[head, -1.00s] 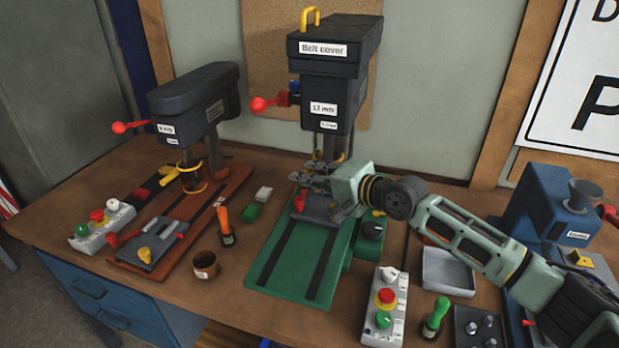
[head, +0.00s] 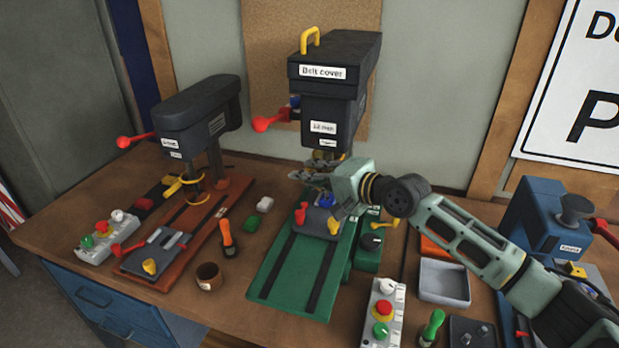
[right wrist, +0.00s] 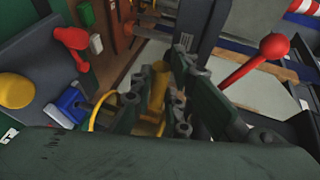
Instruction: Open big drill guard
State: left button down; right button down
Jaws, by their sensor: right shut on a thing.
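The big drill (head: 325,110) stands at the back of the bench, a dark machine labelled "Belt cover" over a green base (head: 290,275). Its guard (right wrist: 158,85) shows in the right wrist view as a yellow part between my fingers, with a thin yellow curved rim to the left. My right gripper (head: 312,180) is below the drill head and shut on this yellow part; it also shows in the right wrist view (right wrist: 165,95). In the head view my gripper and the drill head hide most of the guard. My left gripper is not in view.
A grey vise (head: 312,222) with a red knob sits on the green base just below my gripper. A smaller drill (head: 198,105) stands left. A control box (head: 382,315), a grey tray (head: 444,281) and a blue machine (head: 535,215) lie right.

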jog(key=c, duration=1.7)
grip_release()
jog(key=shift+d, duration=0.1)
jog(key=v, duration=1.2)
